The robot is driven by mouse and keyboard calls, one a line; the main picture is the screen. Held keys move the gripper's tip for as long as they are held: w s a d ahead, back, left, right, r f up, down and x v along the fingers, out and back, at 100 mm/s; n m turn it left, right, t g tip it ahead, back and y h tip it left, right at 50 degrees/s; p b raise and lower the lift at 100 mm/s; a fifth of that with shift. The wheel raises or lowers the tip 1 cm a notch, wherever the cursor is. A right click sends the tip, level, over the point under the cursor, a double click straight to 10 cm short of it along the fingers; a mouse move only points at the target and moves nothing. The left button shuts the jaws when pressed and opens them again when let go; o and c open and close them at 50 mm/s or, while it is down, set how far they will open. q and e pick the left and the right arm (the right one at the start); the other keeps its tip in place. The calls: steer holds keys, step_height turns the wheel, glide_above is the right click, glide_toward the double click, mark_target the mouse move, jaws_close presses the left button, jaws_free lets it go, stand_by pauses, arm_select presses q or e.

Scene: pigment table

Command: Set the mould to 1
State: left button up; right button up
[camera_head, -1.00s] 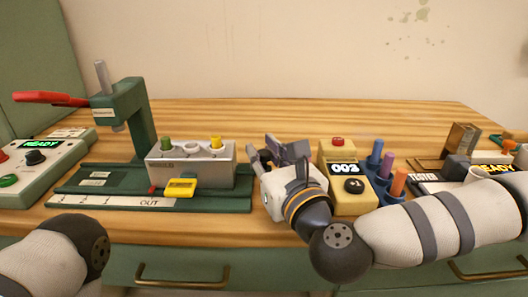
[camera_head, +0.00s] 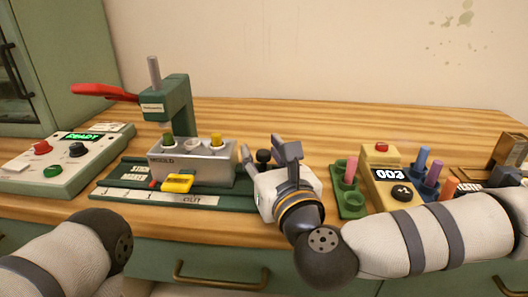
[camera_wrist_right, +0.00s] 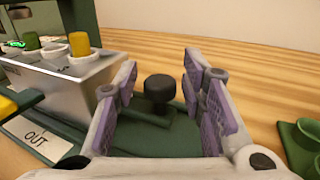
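The mould (camera_head: 195,170) is a grey block on a green base (camera_head: 238,203), with green, white and yellow tops in its upper face. It stands partly below the press arm. A yellow tab (camera_head: 177,183) at its front sits just left of the OUT mark (camera_head: 192,200) on a white scale strip; the other marks are too small to read. A black knob (camera_wrist_right: 158,88) stands right of the mould. My right gripper (camera_head: 270,160) is open, its purple-padded fingers (camera_wrist_right: 165,95) on either side of the knob with gaps visible. My left arm shows at lower left; its gripper is out of view.
A press (camera_head: 178,105) with a red lever rises behind the mould. A control box (camera_head: 65,160) reading READY is at left. Right of my gripper are a green holder (camera_head: 349,205) with a pink stick and a yellow box (camera_head: 381,172) reading 003. Bare wood lies behind.

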steer(key=v, duration=1.2)
